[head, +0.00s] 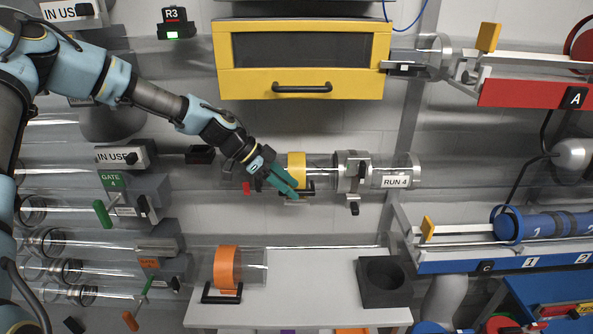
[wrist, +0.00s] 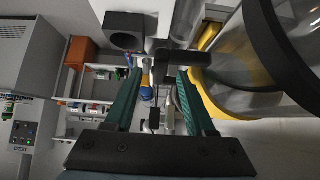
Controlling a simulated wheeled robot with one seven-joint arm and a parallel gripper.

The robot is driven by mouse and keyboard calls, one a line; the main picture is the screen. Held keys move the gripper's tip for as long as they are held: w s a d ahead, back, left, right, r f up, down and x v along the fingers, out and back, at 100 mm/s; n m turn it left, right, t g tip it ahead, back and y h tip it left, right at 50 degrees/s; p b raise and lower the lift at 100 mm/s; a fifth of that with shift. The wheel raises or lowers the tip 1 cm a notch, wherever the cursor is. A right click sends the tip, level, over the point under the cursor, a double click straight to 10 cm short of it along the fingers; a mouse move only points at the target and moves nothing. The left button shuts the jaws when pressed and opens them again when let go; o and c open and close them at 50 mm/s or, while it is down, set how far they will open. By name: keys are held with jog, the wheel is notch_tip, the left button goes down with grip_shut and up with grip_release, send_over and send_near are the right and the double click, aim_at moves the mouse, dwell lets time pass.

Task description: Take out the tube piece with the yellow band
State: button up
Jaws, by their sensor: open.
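The tube piece with the yellow band (head: 297,170) sits in the clear RUN 4 tube line on the wall, left of a grey clamp collar (head: 352,172) with a dark lever below. In the wrist view its yellow band (wrist: 207,95) shows at the right beside clear tube. My gripper (head: 290,192) has teal fingers and is at the lower left of the band, partly overlapping it. In the wrist view my gripper (wrist: 158,78) has its fingers apart, with a dark bar (wrist: 183,60) by the right fingertip. I cannot tell whether anything touches it.
A dark grey block with a round hole (head: 384,282) stands at the table's right. A yellow cabinet (head: 301,83) hangs above. Red (head: 520,93) and blue (head: 500,264) racks are at right.

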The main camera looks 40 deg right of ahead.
aim_at(302, 195)
jog(key=p+x, duration=0.3)
jog(key=x, duration=0.2)
jog(key=shift+s+d+f, duration=0.1)
jog(key=shift+s, duration=0.05)
jog(key=shift+f, duration=0.2)
grip_shut()
jog(key=shift+d, duration=0.1)
dwell(1.1)
